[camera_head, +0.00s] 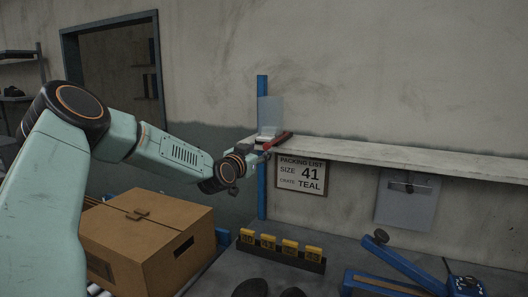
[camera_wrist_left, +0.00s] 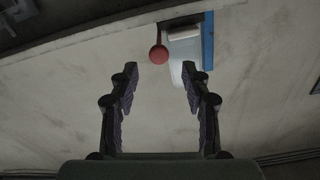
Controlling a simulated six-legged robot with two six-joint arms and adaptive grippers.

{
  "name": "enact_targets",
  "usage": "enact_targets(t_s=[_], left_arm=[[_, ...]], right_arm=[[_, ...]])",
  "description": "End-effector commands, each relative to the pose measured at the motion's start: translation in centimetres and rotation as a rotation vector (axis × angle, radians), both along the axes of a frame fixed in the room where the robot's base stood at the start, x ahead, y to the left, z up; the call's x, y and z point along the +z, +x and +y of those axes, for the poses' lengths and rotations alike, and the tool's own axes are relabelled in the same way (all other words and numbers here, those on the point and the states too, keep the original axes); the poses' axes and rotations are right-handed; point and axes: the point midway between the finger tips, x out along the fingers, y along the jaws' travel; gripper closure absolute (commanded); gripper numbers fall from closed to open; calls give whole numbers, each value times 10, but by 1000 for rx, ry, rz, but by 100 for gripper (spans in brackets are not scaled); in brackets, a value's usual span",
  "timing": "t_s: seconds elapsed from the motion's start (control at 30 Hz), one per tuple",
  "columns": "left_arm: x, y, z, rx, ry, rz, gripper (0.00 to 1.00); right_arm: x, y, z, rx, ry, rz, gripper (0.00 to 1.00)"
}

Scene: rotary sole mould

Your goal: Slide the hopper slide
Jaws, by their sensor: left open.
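A red ball knob (camera_head: 267,147) on a short red bar sits at the left end of the wall shelf. It seems to belong to the hopper slide, beside a pale grey, upright hopper-like piece (camera_head: 270,114) by a blue post (camera_head: 262,184). In the left wrist view the red knob (camera_wrist_left: 158,54) shows just beyond the fingertips, with a pale block (camera_wrist_left: 184,47) and the blue post (camera_wrist_left: 207,40) to its right. My left gripper (camera_head: 258,151) is open and empty, its two fingers (camera_wrist_left: 160,78) apart; no contact with the knob is visible. My right gripper is not in view.
A long pale shelf (camera_head: 400,156) runs right along the wall. A packing list sign (camera_head: 301,175) hangs below it. A closed cardboard box (camera_head: 145,235) stands under my left arm. A rack with yellow tags (camera_head: 285,254) and a blue tool (camera_head: 400,270) are on the bench.

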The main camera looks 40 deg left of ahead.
Motion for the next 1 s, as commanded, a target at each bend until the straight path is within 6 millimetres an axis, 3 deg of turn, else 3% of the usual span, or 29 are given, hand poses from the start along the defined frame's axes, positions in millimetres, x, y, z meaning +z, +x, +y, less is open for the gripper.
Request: enact_targets(t_s=[0.33,0.77,1.0], left_arm=[[0,36,12,0,3,1,52],[1,44,13,-1,-2,-1,52],[1,44,14,-1,-2,-1,70]], right_arm=[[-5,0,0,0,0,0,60],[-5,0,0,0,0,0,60],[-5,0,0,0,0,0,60]])
